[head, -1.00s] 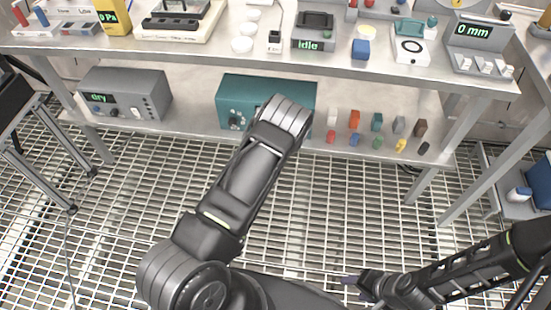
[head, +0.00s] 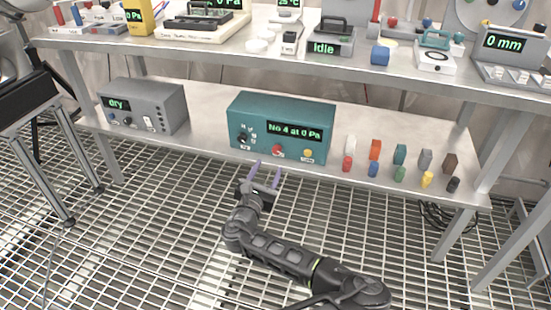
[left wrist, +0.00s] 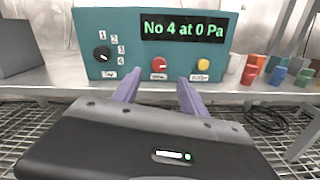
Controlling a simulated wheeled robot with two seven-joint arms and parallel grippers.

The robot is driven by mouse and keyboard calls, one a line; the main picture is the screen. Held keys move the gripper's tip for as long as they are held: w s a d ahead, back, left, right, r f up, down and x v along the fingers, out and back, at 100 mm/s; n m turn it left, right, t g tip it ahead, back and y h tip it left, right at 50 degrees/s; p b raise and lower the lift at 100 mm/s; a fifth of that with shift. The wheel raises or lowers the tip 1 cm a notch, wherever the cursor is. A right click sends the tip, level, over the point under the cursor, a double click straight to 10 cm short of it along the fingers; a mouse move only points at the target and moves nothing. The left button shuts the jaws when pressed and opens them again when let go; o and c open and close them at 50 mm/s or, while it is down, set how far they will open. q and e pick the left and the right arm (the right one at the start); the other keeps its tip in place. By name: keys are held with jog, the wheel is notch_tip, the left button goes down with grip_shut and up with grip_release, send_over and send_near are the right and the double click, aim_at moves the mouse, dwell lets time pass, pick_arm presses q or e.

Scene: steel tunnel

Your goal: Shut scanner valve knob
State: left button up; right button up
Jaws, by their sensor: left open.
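The teal scanner box (head: 290,112) stands on the lower shelf, its display reading "No 4 at 0 Pa". Its front has a black dial (left wrist: 103,53) with numbers 1 to 4 beside it, a red knob (left wrist: 159,64) and a yellow button or knob (left wrist: 203,65). The labels below are too small to read, so I cannot tell which is the valve knob. My left gripper (head: 267,174) is open and empty, in front of and below the red knob (head: 277,149). Its purple fingers (left wrist: 158,92) point at the panel, apart from the red knob. My right gripper is not in view.
A grey box reading "dry" (head: 143,106) stands left on the lower shelf (head: 200,137). Several small coloured pieces (head: 400,162) stand right of the scanner. The upper shelf (head: 200,55) overhangs with instruments on it. The grated floor in front is clear.

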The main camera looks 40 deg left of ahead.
aim_at(276, 151)
pick_arm(q)
jog(key=b+x, duration=0.2)
jog(key=x, duration=0.4)
jog(key=shift+w+a+f, duration=0.15)
jog(key=shift+w+a, duration=0.05)
jog(key=shift+w, duration=0.15)
jog(key=shift+w+a, duration=0.2)
jog(key=shift+w, duration=0.25)
grip_shut()
